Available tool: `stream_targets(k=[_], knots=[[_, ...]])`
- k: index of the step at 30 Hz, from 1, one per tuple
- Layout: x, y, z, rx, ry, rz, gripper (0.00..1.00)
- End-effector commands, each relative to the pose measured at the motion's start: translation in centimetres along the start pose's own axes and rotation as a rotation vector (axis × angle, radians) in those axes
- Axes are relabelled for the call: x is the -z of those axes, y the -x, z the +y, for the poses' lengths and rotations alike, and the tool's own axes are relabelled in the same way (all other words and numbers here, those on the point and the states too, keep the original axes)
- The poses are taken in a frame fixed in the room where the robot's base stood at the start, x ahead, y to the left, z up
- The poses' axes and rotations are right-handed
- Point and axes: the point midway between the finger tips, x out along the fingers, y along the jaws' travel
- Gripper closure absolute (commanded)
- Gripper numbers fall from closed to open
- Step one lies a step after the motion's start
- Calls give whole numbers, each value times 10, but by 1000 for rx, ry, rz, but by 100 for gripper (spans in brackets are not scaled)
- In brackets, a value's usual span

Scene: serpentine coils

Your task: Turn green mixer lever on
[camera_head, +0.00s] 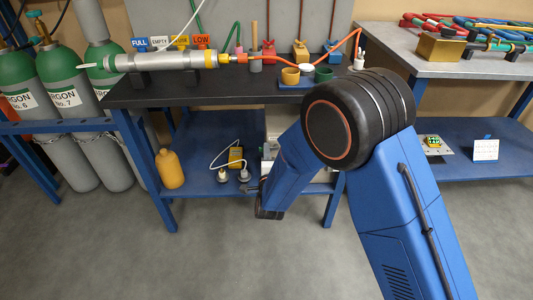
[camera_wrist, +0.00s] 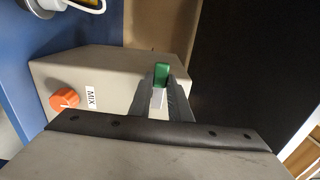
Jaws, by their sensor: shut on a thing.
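The mixer (camera_wrist: 108,72) is a pale grey box with a MIX label (camera_wrist: 91,97) and an orange knob (camera_wrist: 64,99) in the wrist view. The green lever (camera_wrist: 161,73) stands at the box's right side in that view. My gripper (camera_wrist: 164,84) is shut on the green lever, with a grey finger on each side of it. A white piece shows just below the green part, between the fingers. In the head view my arm hides most of the mixer, and the lever and fingertips are out of sight.
The mixer is on the blue lower shelf (camera_head: 205,184) under the dark bench top (camera_head: 200,91). A yellow bottle (camera_head: 170,169) and a yellow device (camera_head: 236,157) with cables stand to its left. A blue table leg (camera_head: 333,205) is close to my arm.

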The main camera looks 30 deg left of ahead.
Motion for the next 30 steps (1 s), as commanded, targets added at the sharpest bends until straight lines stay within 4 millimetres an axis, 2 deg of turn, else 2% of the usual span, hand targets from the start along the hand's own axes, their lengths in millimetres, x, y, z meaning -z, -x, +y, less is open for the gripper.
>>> stream_targets(k=[2,3,5,17,23,30], knots=[[1,0,1,-1,-1,2,100],[1,0,1,-1,-1,2,76],[1,0,1,-1,0,2,64],[0,6,0,-1,1,0,64],[-1,35,1,-2,0,-1,64],[-1,83,1,-2,1,-2,64]])
